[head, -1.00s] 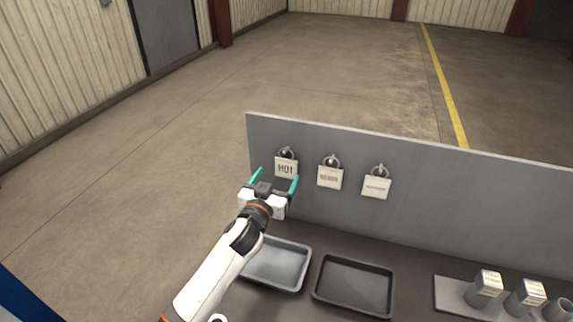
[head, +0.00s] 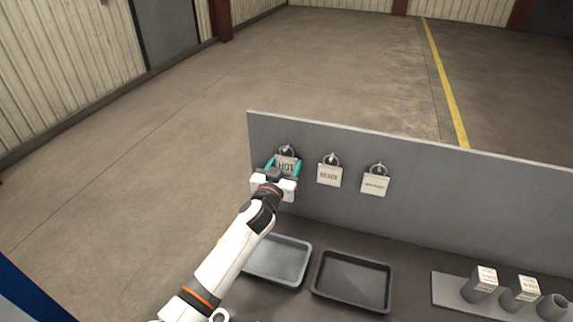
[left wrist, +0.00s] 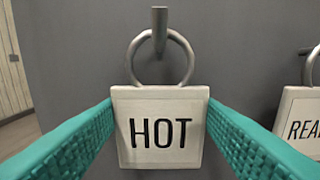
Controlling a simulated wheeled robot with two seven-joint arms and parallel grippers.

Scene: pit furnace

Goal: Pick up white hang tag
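Three white hang tags hang by metal rings from pegs on a grey upright panel. The left one (head: 286,162) reads "HOT"; it also shows in the left wrist view (left wrist: 160,150). The middle tag (head: 329,175) is partly visible at the right edge of the left wrist view (left wrist: 300,122). The right tag (head: 375,184) hangs farther along. My left gripper (head: 284,167) is open, with its teal fingers on either side of the "HOT" tag. Small gaps seem to remain between fingers and tag; I cannot tell whether they touch. My right gripper is out of view.
The grey panel (head: 440,185) stands behind the bench. A light grey tray (head: 276,262) and a dark tray (head: 352,282) lie below the tags. A grey holder (head: 448,290) with several upright pieces stands at the right.

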